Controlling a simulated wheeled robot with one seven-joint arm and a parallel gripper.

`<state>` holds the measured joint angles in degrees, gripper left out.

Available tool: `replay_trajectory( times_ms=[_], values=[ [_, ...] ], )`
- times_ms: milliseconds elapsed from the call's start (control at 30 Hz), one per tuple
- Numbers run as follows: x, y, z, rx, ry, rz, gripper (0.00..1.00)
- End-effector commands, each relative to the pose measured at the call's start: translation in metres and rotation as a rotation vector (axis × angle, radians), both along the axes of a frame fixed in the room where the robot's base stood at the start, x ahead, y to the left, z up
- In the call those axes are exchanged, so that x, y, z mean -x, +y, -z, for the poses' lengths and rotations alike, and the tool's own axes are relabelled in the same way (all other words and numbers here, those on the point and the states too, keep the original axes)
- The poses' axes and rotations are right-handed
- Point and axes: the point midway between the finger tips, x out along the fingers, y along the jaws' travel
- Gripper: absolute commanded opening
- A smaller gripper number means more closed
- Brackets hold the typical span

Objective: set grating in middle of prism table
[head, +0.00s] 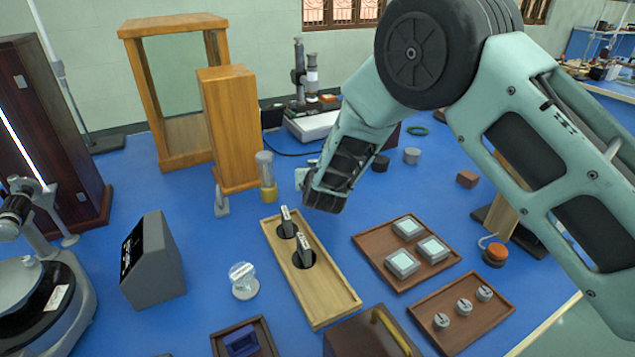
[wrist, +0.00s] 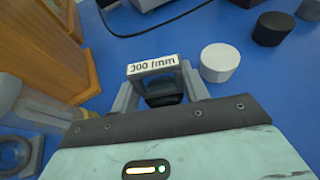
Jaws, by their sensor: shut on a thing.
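My gripper (head: 304,180) is shut on a grating (wrist: 152,68), raised over the blue bench behind the wooden rack. In the wrist view the grating sits upright between both fingers, with a white label ending "00 /mm". In the head view it is mostly hidden by my wrist. Two other labelled gratings (head: 287,222) (head: 304,248) stand in the wooden rack (head: 325,295). A spectrometer (head: 55,300) is cut off at the far left edge. A pale round plate on it (head: 18,275) looks like the prism table, far from my gripper.
A grey sloped box (head: 152,262) and a small clear-topped disc (head: 243,280) stand between rack and spectrometer. A wooden block (head: 229,130) and a glass cylinder on a yellow base (head: 266,180) are beside my gripper. Trays (head: 380,258) (head: 490,325) lie at right.

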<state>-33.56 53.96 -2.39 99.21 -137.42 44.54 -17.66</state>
Motion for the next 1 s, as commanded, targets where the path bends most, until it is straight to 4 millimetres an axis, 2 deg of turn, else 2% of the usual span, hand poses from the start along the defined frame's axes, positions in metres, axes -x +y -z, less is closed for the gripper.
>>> replay_trajectory(
  times_ms=[233,667,700,733,767,1000],
  values=[
    [0.000,0.000,0.032,0.002,0.002,-0.001,0.21],
    [0.000,0.000,0.039,0.000,-0.001,0.000,0.21],
    [0.000,0.000,0.038,0.000,0.000,0.000,0.56],
    [0.000,0.000,0.038,0.001,0.000,0.000,0.64],
    [0.000,0.000,0.038,0.001,0.000,0.000,0.67],
    [0.000,0.000,0.037,0.001,0.000,0.000,0.67]
  ],
)
